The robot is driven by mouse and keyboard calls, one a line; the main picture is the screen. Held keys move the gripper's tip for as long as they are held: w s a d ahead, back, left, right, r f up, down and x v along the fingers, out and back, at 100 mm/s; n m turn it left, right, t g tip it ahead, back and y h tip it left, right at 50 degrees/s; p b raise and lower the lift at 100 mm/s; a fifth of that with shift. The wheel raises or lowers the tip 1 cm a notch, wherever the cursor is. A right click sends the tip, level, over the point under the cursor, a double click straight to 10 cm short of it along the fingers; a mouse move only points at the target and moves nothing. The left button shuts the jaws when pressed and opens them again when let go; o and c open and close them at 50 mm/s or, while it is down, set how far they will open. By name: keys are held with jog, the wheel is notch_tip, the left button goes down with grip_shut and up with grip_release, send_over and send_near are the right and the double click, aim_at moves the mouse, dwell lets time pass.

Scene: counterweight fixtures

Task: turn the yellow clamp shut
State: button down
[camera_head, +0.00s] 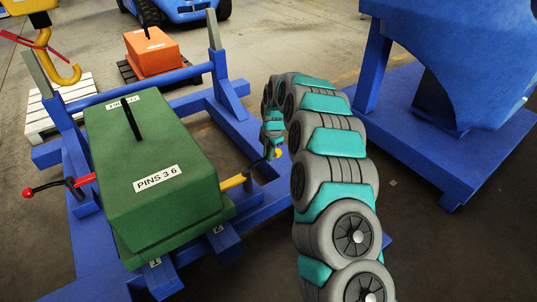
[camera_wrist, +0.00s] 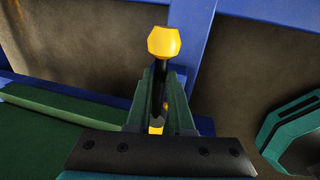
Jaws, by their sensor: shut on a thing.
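The yellow clamp (camera_head: 234,182) sits at the right side of the green counterweight block (camera_head: 150,160). Its dark handle slants up and right to a yellow knob. In the wrist view the yellow knob (camera_wrist: 163,42) stands just beyond the fingertips, with the dark handle running back between them. My gripper (camera_head: 271,142) is shut on this handle, just below the knob; its fingers also show in the wrist view (camera_wrist: 160,92). Part of the clamp's yellow body shows low between the fingers; the rest is hidden.
A red clamp (camera_head: 82,180) with a red-knobbed handle is on the block's left side. The blue frame (camera_head: 140,87) surrounds the block. A yellow hook (camera_head: 65,73) hangs at upper left. An orange block (camera_head: 152,52) stands behind. A large blue machine (camera_head: 460,70) stands at right.

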jog(key=c, duration=0.8)
grip_release()
notch_tip(320, 180, up, 8)
jog(key=s, duration=0.1)
jog(key=shift+d+f, duration=0.2)
jog(key=shift+d, duration=0.15)
jog(key=shift+s, duration=0.1)
